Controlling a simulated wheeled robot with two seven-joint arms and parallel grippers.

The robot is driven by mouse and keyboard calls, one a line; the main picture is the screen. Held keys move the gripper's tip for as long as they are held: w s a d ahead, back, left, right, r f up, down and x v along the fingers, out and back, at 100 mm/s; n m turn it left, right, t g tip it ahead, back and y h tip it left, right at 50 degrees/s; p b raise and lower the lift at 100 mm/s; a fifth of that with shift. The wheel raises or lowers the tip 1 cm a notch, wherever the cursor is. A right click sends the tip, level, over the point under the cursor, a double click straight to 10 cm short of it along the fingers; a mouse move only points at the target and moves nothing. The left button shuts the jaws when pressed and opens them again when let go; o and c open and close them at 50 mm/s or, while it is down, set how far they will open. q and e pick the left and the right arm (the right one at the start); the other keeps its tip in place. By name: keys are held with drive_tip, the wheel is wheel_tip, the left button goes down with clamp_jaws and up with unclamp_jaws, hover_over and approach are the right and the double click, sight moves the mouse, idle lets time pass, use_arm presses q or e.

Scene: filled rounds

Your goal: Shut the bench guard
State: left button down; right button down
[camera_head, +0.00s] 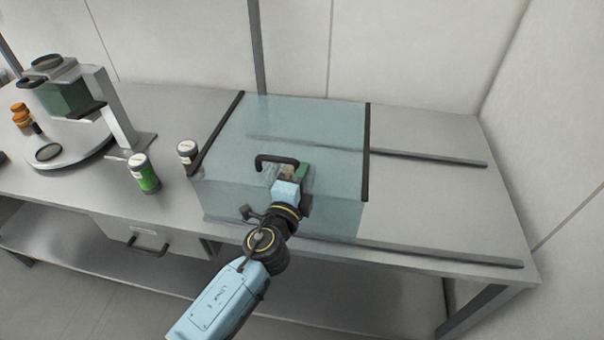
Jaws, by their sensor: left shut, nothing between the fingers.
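The bench guard (330,130) is a clear bluish box with dark edge strips. It sits on the metal bench (450,185), at the left part of two dark rails that run on to the right. A black handle (277,159) is on the guard, near the top of its front. My left gripper (294,174) is shut and empty, at the guard's front just below and right of the handle. I cannot tell whether it touches the guard. My arm hides part of the guard's front. My right gripper is not in view.
Left of the guard stand a green jar (144,174) and a small white-labelled jar (187,154), the latter close to its left edge. A grey machine (105,105) with a round plate stands further left. The bench between the rails on the right is clear.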

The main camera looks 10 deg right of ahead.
sight(318, 185)
use_arm(q)
drive_tip(key=d, duration=0.1)
drive_tip(key=s+d+b, duration=0.1)
drive_tip(key=d, duration=0.1)
drive_tip(key=shift+s+d, duration=0.1)
drive_tip(key=shift+d, duration=0.15)
drive_tip(key=v, duration=0.9)
drive_tip(key=s+a+f+n+g+y+b, duration=0.25)
drive_tip(key=a+f, duration=0.25)
drive_tip(key=f, duration=0.8)
drive_tip(key=s+a+f+n+g+y+b, duration=0.1)
drive_tip(key=s+a+f+n+g, duration=0.25)
drive_tip(key=f, duration=0.85)
drive_tip(key=s+a+f+n+g+y+b, duration=0.1)
drive_tip(key=s+a+f+n+g+b, duration=0.15)
drive_tip(key=a+f, duration=0.7)
drive_tip(key=s+a+f+n+g+y+b, duration=0.1)
drive_tip(key=s+a+f+n, duration=0.4)
drive_tip(key=s+f, duration=0.8)
drive_tip(key=s+a+f+n+g+y+b, duration=0.2)
drive_tip(key=s+a+f+n+g, duration=0.4)
drive_tip(key=s+f, duration=0.7)
drive_tip(key=s+a+b, duration=0.1)
drive_tip(key=s, duration=0.4)
drive_tip(key=shift+s+b, duration=0.2)
drive_tip(key=shift+b, duration=0.1)
